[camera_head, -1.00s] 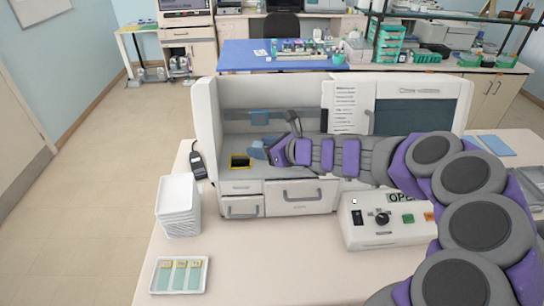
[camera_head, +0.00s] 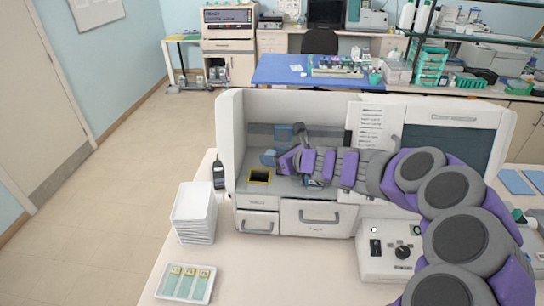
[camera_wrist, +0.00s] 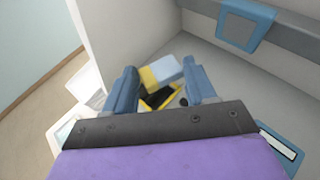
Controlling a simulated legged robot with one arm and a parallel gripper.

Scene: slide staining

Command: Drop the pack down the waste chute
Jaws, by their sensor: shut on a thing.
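The waste chute (camera_head: 259,176) is a dark opening with a yellow rim in the floor of the white cabinet, at its left side. It also shows in the wrist view (camera_wrist: 176,93), partly covered by the pack. The pack (camera_wrist: 167,69) is small, pale blue-white with a yellow part. My gripper (camera_head: 268,157) is inside the cabinet, just behind and slightly right of the chute in the head view. In the wrist view its two blue fingers (camera_wrist: 160,86) are shut on the pack. In the head view I cannot tell pack from fingers.
The cabinet's white left wall (camera_head: 230,140) stands close beside my gripper. A blue holder (camera_wrist: 246,24) is on its back wall. A stack of white trays (camera_head: 194,212) and a slide tray (camera_head: 186,284) stand on the table. A control box (camera_head: 385,252) is at the right.

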